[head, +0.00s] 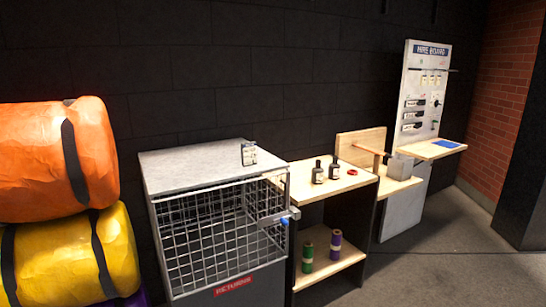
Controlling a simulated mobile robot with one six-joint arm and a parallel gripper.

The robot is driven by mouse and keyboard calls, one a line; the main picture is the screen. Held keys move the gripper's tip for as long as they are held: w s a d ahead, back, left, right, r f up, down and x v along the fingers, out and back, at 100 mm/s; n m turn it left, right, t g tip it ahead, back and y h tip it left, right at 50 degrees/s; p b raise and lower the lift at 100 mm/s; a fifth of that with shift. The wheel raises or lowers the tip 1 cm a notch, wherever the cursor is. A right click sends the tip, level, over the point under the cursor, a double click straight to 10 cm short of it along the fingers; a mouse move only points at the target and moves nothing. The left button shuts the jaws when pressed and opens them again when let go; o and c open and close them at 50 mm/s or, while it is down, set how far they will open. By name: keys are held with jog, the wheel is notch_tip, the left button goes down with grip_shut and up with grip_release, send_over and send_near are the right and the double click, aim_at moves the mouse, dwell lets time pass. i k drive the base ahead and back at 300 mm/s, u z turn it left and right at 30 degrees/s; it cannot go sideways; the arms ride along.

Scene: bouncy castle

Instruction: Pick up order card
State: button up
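My gripper is not in view.
The cage has a latch with a blue part (287,219) and a red RETURNS label (234,286). Right of it, a wooden shelf unit (345,184) holds two dark bottles, a red ring and two rolls. Beyond stand a mallet (397,167) and the hire board (425,95). Orange bundle (45,160) at left.

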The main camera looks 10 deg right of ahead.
aim_at(248, 150)
jog(key=z, duration=0.05)
jog(key=k, duration=0.45)
jog(key=u, duration=0.3)
jog(key=i, duration=0.9)
jog(key=u, duration=0.85)
